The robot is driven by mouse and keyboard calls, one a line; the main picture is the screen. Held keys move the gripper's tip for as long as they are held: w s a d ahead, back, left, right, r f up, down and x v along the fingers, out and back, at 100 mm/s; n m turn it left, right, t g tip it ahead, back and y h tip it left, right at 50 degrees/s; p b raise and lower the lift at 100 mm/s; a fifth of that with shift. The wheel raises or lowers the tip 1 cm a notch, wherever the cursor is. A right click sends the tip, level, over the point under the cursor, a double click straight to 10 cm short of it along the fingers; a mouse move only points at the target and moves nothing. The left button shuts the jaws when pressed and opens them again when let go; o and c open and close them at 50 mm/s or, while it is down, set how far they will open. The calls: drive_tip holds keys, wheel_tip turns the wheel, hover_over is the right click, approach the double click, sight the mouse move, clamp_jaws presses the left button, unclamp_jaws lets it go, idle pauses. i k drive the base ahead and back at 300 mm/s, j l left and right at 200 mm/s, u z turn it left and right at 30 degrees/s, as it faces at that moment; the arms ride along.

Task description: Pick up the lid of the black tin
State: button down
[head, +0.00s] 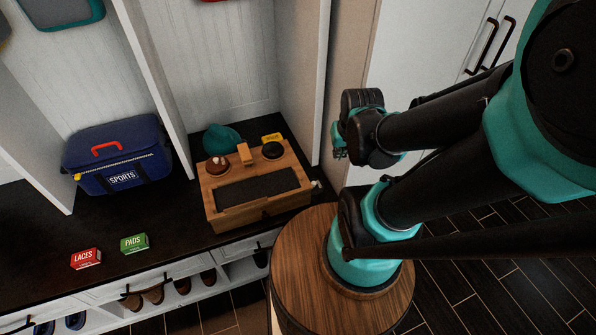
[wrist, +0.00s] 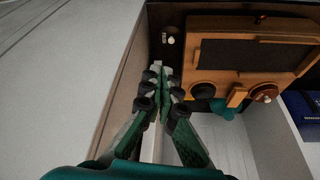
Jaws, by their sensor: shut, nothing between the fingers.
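The black tin (head: 272,150) sits at the back right of a wooden valet box on the bench; it also shows in the wrist view (wrist: 202,90) as a dark disc. I cannot tell its lid from its body at this size. My gripper (wrist: 160,74) is shut and empty. In the head view my gripper (head: 339,142) hangs to the right of the wooden box, apart from the tin. In the wrist view the tin is right of the fingertips.
The wooden box (head: 226,221) also bears a reddish-brown tin (head: 217,168) and a wooden brush-like block (head: 245,154). Behind are a teal cloth item (head: 222,138) and a yellow box (head: 271,138). A cubby partition (head: 321,80) stands near my gripper. A blue sports bag (head: 118,158) is left.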

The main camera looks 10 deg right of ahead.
sight(318, 184)
drive_tip(key=k+l+z, duration=0.3)
drive_tip(key=l, duration=0.35)
drive_tip(key=k+l+z, duration=0.1)
drive_tip(key=k+l, duration=0.15)
drive_tip(key=k+l+z, duration=0.15)
drive_tip(key=l, duration=0.35)
